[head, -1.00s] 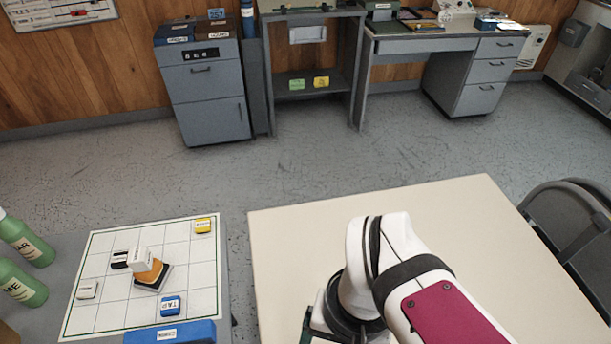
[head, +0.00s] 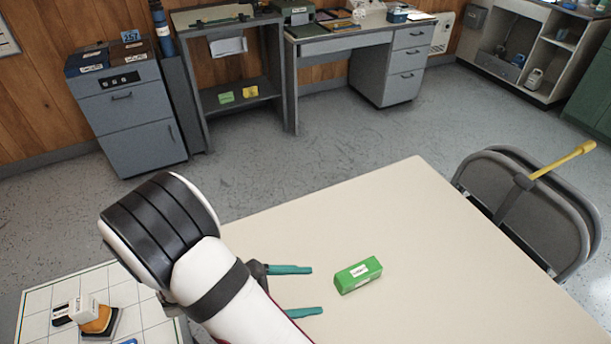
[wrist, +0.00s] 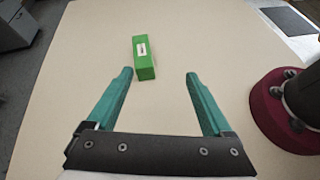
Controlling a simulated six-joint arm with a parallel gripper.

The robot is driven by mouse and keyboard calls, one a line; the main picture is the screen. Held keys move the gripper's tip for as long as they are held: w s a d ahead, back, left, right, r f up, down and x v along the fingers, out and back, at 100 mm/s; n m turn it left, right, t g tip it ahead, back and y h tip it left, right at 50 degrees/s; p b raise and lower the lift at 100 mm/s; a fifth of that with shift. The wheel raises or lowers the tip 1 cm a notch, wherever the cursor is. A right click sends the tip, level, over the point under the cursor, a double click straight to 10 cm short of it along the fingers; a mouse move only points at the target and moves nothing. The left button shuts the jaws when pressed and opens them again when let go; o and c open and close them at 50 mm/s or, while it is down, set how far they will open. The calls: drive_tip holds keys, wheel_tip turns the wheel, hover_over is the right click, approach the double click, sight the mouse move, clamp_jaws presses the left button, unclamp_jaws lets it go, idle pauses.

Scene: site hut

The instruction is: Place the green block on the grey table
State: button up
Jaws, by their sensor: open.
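The green block (head: 359,275), with a white label on top, lies on the cream table (head: 420,215). My gripper (head: 316,290) is open and empty, just left of the block in the head view. In the wrist view the block (wrist: 143,59) lies just beyond the fingertips of my gripper (wrist: 159,74), nearer the left finger and apart from both. The grey table (head: 8,318) shows only in part at the lower left, mostly under a white gridded board and behind my arm.
The gridded board (head: 38,300) carries an orange and black stamp-like item (head: 100,320) and small blocks. A folded grey chair (head: 535,215) with a yellow-handled tool (head: 562,160) stands at the cream table's right. The cream table around the block is clear.

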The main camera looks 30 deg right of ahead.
sight(353, 274)
drive_tip(key=w+f+n+t, duration=0.1)
drive_tip(key=w+f+n+t+h, duration=0.1)
drive_tip(key=f+n, duration=0.1)
drive_tip(key=shift+a, duration=0.2)
drive_tip(key=x, duration=1.5)
drive_tip(key=shift+d+r, duration=0.25)
drive_tip(key=shift+d, duration=0.25)
clamp_jaws()
